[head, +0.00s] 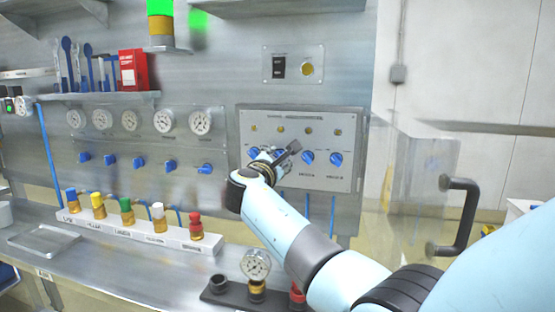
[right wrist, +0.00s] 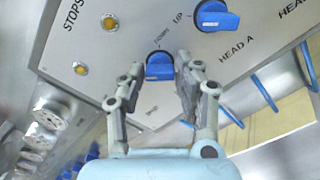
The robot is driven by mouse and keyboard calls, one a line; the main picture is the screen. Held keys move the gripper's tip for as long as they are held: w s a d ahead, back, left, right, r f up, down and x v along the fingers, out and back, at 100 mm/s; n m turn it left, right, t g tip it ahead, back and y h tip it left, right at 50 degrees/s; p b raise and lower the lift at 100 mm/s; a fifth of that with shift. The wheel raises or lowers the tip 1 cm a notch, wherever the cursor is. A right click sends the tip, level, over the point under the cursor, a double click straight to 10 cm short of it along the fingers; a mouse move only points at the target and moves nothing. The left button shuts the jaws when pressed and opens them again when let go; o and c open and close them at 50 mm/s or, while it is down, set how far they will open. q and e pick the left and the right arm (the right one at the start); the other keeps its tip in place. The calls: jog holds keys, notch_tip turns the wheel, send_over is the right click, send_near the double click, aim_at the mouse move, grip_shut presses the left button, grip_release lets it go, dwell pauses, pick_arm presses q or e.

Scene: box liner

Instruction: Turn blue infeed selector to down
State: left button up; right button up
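A grey control panel (head: 320,122) on the back wall carries a row of blue selector knobs under several small yellow lamps. In the right wrist view, a blue selector knob (right wrist: 160,70) lies straight ahead, between and just beyond the fingertips of my right gripper (right wrist: 160,66). The fingers are open on either side of it and do not appear closed on it. The lettering by this knob is small and hard to read. In the head view my right gripper (head: 283,152) is at the panel and partly hides the left knobs. My left gripper is not in view.
The knob marked HEAD A (right wrist: 215,16) is close to the right finger. More blue valve knobs (head: 139,162) and gauges (head: 129,120) line the wall at left. A rack of coloured plugs (head: 150,232) stands on the bench below. A black handle (head: 460,215) is at right.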

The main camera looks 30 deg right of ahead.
jog(key=c, duration=0.4)
grip_shut()
pick_arm(q)
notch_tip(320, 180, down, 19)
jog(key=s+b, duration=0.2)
jog(key=b, duration=1.7)
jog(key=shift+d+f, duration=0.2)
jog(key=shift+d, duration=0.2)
pick_arm(e)
jog(key=shift+f+m, duration=0.2)
jog(key=shift+m, duration=4.3)
jog(key=shift+f+m, duration=0.15)
jog(key=shift+m, duration=4.35)
jog(key=o, duration=0.5)
grip_release()
jog(key=o, duration=0.4)
jog(key=shift+r, duration=0.2)
